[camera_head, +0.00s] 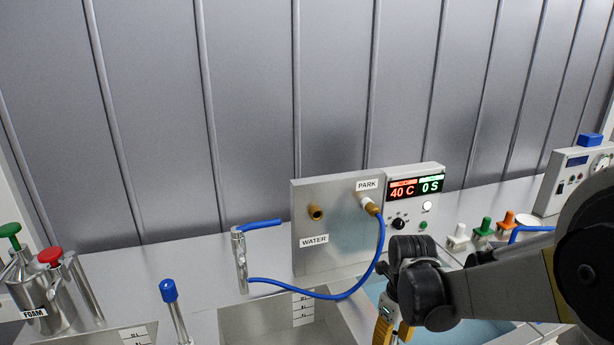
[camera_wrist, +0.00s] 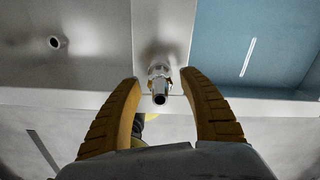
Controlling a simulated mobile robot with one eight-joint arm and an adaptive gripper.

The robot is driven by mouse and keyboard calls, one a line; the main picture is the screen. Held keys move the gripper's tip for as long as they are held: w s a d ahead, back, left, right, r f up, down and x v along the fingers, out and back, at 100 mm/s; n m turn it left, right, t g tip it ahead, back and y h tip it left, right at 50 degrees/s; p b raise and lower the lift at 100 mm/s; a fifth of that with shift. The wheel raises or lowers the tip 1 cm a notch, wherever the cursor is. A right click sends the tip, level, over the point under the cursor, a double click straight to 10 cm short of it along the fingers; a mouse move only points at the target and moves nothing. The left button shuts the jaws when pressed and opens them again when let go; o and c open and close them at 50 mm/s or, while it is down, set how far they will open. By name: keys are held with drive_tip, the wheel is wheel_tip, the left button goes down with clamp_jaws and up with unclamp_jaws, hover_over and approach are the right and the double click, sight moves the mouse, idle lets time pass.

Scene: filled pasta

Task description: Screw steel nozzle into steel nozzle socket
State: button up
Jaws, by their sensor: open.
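My gripper (camera_wrist: 166,100) is open in the wrist view, its two yellow ribbed fingers spread wide. A short steel fitting with a dark open end (camera_wrist: 160,88) shows between the fingertips, with a gap on both sides. It looks like the steel nozzle or its socket; I cannot tell which, nor whether two parts are joined there. In the head view my gripper (camera_head: 391,330) points down at the front edge of the blue basin, and its fingertips are cut off by the frame. No steel nozzle can be made out there.
The steel panel (camera_head: 335,200) has WATER and PARK brass fittings; a blue hose (camera_head: 350,290) loops from PARK to a steel hand piece (camera_head: 240,262). A blue-capped tube (camera_head: 174,312) and FOAM canister (camera_head: 50,295) stand left. The blue basin (camera_head: 376,290) lies beside my gripper.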

drive_tip(key=n, duration=1)
drive_tip(key=shift+n, duration=0.4)
drive_tip(key=n, duration=0.5)
drive_tip(key=shift+b, duration=0.35)
drive_tip(key=n, duration=0.5)
clamp_jaws()
drive_tip(key=m, duration=0.5)
drive_tip(key=shift+m, duration=0.4)
drive_tip(key=m, duration=0.5)
